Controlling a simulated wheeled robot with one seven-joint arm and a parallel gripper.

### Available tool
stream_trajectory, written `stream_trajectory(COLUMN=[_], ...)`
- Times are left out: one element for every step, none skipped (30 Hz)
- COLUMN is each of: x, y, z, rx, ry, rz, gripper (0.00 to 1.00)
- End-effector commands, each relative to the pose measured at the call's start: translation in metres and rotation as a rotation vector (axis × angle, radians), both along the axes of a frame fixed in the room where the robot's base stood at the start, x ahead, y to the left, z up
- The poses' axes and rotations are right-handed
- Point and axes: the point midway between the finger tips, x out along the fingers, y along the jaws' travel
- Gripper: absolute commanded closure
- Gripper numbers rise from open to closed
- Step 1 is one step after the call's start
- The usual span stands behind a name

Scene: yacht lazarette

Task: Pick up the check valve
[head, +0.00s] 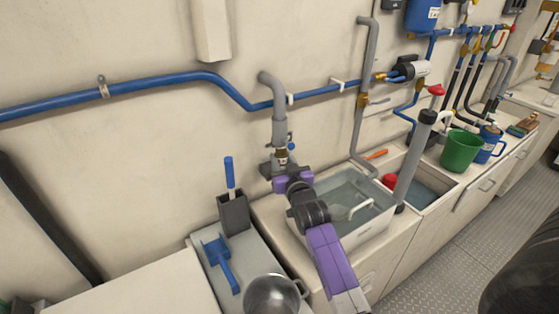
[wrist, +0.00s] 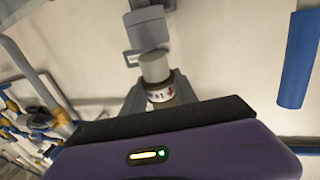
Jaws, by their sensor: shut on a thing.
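The check valve (head: 282,156) is a small cylinder in the jaws of my gripper (head: 280,168) in the head view, just under the lower end of a grey downpipe (head: 279,128). In the wrist view the check valve (wrist: 160,93) shows a white band with dark lettering and a red arrow. My gripper (wrist: 160,100) is shut around it, one finger on each side. The grey pipe (wrist: 146,32) stands directly beyond it. I cannot tell whether valve and pipe touch. The valve's lower part is hidden by my gripper.
A sink basin with water (head: 352,190) lies to the right of my gripper. A grey holder (head: 234,213) with a blue-handled tool and a blue scoop (head: 219,258) are to the left. A blue pipe (head: 160,82) runs along the wall. A green bucket (head: 460,151) stands farther right.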

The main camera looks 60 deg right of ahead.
Motion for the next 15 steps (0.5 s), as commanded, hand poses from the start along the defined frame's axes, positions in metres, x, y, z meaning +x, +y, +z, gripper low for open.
stream_trajectory(x=[-0.007,-0.011,-0.016,-0.020,-0.024,-0.030,-0.034,-0.039,-0.045,-0.050,-0.054,-0.060,-0.065,-0.069,-0.075], y=[0.008,0.012,0.017,0.021,0.025,0.031,0.036,0.040,0.047,0.051,0.056,0.063,0.068,0.073,0.078], z=[-0.001,-0.002,-0.002,-0.002,-0.001,-0.002,-0.002,-0.003,-0.002,-0.002,-0.003,-0.002,-0.003,-0.002,-0.002], rx=[-0.001,-0.001,-0.001,-0.001,-0.001,-0.001,-0.001,-0.001,-0.001,0.000,-0.002,-0.001,0.000,-0.001,-0.001], ry=[-0.001,0.001,0.001,0.000,0.000,0.001,0.000,0.001,0.001,0.000,0.001,0.000,0.000,0.000,0.001], rz=[0.002,0.001,0.001,0.001,0.001,0.000,0.000,0.000,0.000,0.000,-0.001,0.000,0.000,0.000,-0.001], gripper=[1.00,1.00,1.00,1.00,1.00,1.00,1.00,1.00,1.00,1.00,1.00,1.00,1.00,1.00,1.00])
